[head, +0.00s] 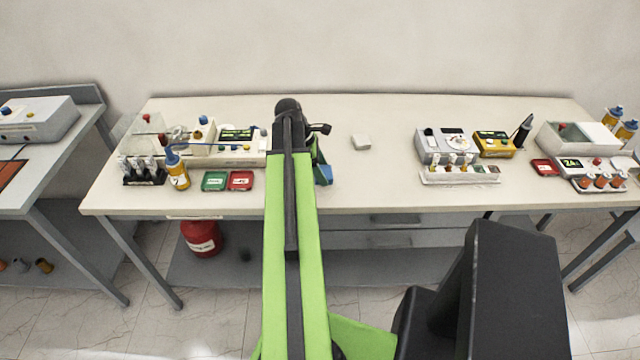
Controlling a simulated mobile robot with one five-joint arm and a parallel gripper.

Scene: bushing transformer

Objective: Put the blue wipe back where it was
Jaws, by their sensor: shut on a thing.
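The blue wipe (326,175) shows as a small blue patch just right of my green arm, over the front part of the long table. My gripper (321,168) is shut on it. Most of the gripper and part of the wipe are hidden behind my arm. I cannot tell whether the wipe touches the tabletop or hangs a little above it.
A small white block (361,142) lies behind and right of the gripper. Left are a test bench (235,158), an orange bottle (177,172), a green tray (214,181) and a red tray (241,181). Instruments (447,146) stand right. The table's (375,185) middle is mostly clear.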

